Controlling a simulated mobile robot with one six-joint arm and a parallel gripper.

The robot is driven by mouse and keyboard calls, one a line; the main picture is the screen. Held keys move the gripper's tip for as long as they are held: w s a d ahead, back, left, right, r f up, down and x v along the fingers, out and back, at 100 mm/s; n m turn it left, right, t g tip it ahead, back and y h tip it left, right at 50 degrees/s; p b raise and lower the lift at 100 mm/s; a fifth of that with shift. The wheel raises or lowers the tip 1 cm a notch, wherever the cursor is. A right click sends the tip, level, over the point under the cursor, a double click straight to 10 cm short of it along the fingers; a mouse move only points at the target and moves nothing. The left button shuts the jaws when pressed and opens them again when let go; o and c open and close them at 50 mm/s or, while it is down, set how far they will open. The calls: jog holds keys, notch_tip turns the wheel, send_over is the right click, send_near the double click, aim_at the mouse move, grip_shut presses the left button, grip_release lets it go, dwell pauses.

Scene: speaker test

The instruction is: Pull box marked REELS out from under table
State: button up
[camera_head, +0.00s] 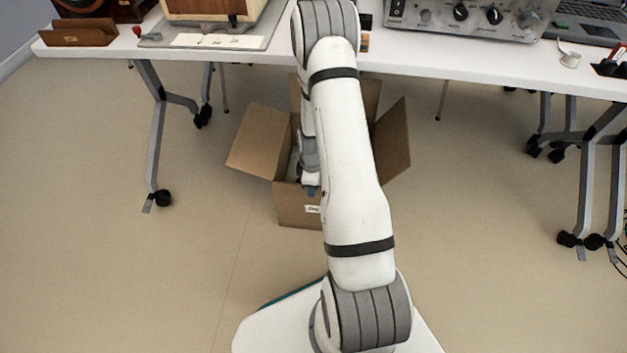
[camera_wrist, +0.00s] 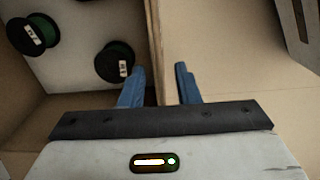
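An open cardboard box (camera_head: 295,212) stands on the floor, partly under the table's front edge, its flaps spread out. A small white label on its front wall is partly hidden by my arm, and I cannot read it. In the wrist view, the box (camera_wrist: 155,40) shows one wall edge-on, with labelled reels (camera_wrist: 115,62) of green and dark wire inside. My gripper (camera_wrist: 158,82) has its blue fingers apart, one on each side of this wall, with gaps visible. In the head view, my gripper (camera_head: 312,190) is at the box's front wall, mostly hidden behind my arm.
The white table (camera_head: 440,65) stands above and behind the box, holding electronic equipment, a wooden-cased device and a laptop. Its wheeled legs (camera_head: 157,140) stand left of the box, with more at the right (camera_head: 588,190). The floor (camera_head: 120,270) in front is clear on both sides.

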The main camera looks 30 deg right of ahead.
notch_tip(320, 180, down, 2)
jog(key=shift+f+b, duration=0.15)
jog(key=shift+b, duration=0.15)
jog(key=shift+c, duration=0.3)
grip_shut()
jog(key=shift+s, duration=0.1)
dwell(0.9)
